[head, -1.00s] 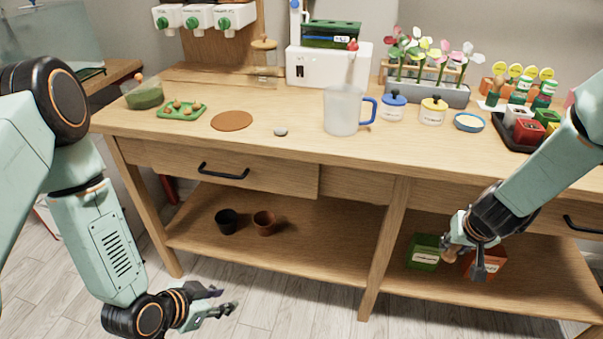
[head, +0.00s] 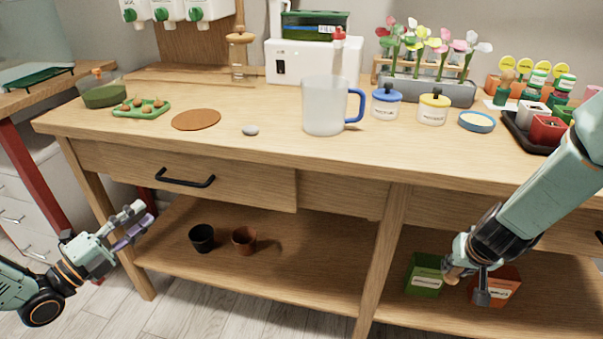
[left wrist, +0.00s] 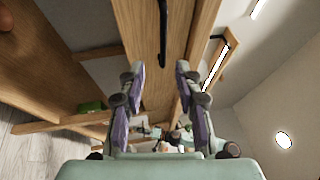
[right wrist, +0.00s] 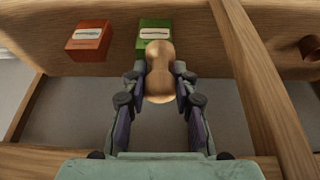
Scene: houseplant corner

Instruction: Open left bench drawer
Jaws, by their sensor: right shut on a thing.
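The left bench drawer (head: 250,190) is shut in the bench front, with a black bar handle (head: 185,178). The handle (left wrist: 163,30) also shows in the left wrist view, ahead of the fingers. My left gripper (head: 143,219) is open and empty, left of and below the handle, apart from it. It shows open in the left wrist view (left wrist: 158,72). My right gripper (head: 465,275) is low in front of the right shelf. In the right wrist view my right gripper (right wrist: 160,78) is shut on a rounded pale wooden piece (right wrist: 160,65).
The bench top (head: 270,150) carries a clear jug (head: 325,105), a cork mat (head: 196,120), lidded jars and potted flowers. Two small pots (head: 244,240) stand on the lower shelf. Green (head: 424,278) and orange (head: 505,285) boxes sit near my right gripper.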

